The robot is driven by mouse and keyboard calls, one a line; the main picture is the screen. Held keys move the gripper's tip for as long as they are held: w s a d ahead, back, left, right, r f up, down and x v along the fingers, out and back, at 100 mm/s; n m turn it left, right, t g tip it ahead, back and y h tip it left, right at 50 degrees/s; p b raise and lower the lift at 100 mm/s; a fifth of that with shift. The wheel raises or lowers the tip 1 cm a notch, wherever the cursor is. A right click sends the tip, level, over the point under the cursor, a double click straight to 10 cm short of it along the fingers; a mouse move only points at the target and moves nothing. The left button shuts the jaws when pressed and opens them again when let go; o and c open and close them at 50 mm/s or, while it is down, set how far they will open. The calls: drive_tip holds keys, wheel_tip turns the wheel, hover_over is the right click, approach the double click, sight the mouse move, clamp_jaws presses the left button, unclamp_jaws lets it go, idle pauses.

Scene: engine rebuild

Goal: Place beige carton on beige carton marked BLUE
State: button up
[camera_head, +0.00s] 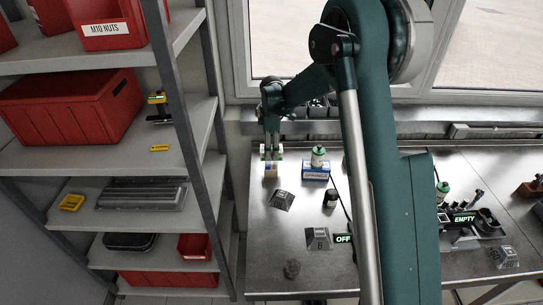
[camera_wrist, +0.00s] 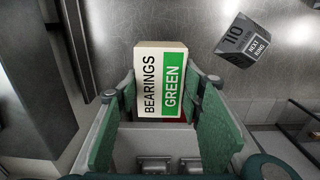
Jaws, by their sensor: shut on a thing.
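A beige carton (camera_wrist: 161,83), with a label reading BEARINGS and a green band reading GREEN, sits between the fingers of my gripper (camera_wrist: 165,95) in the wrist view. My gripper is shut on it. In the head view my gripper (camera_head: 271,153) points down at the back left of the steel table, with the small beige carton (camera_head: 270,171) at its fingertips. I cannot tell whether the carton touches the table. Just to its right stands a carton with a blue label (camera_head: 314,172), its print partly readable as SPRINGS. A green and white canister (camera_head: 318,156) appears on or behind it.
A grey block (camera_head: 282,200) stands in front of the cartons and shows in the wrist view (camera_wrist: 242,42). A black cylinder (camera_head: 330,198) and another grey block (camera_head: 319,239) stand nearby. A shelf rack (camera_head: 190,110) is close on the left. The table's front left is mostly clear.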

drive_tip(key=shift+f, duration=1.85)
drive_tip(key=shift+f, duration=0.15)
drive_tip(key=o, duration=1)
wheel_tip(320, 180, up, 12)
drive_tip(key=shift+r, duration=0.15)
